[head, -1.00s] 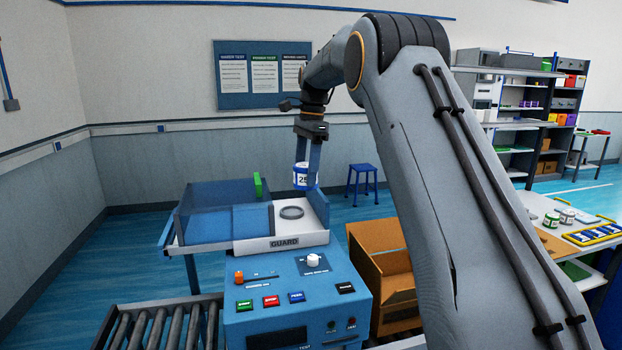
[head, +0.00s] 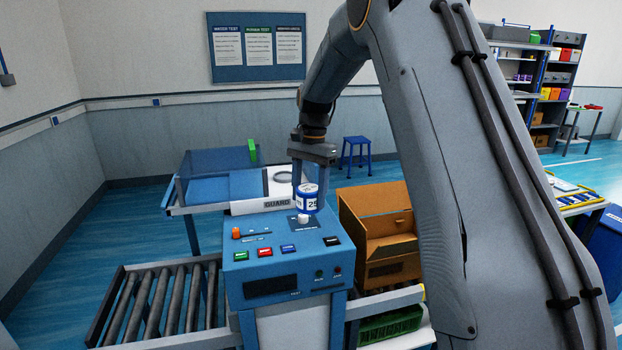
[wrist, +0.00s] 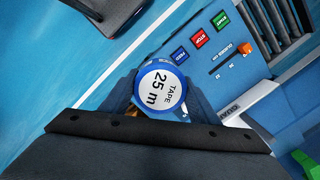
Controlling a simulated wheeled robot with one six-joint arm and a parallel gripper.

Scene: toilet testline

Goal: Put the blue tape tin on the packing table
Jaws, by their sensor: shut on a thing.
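The blue tape tin (head: 307,203) is a small round tin with a white label and blue bands, marked 25. In the wrist view the tin's white lid (wrist: 159,90) reads TAPE 25 m and sits between the fingers. I cannot tell which surface is the packing table; a table at the right edge (head: 578,208) is partly hidden by my arm.
The blue test machine (head: 284,262) with coloured buttons stands below the tin. A roller conveyor (head: 150,305) is at left, an open cardboard box (head: 392,243) just right of the machine, a green crate (head: 391,324) below it. A blue stool (head: 356,150) stands behind.

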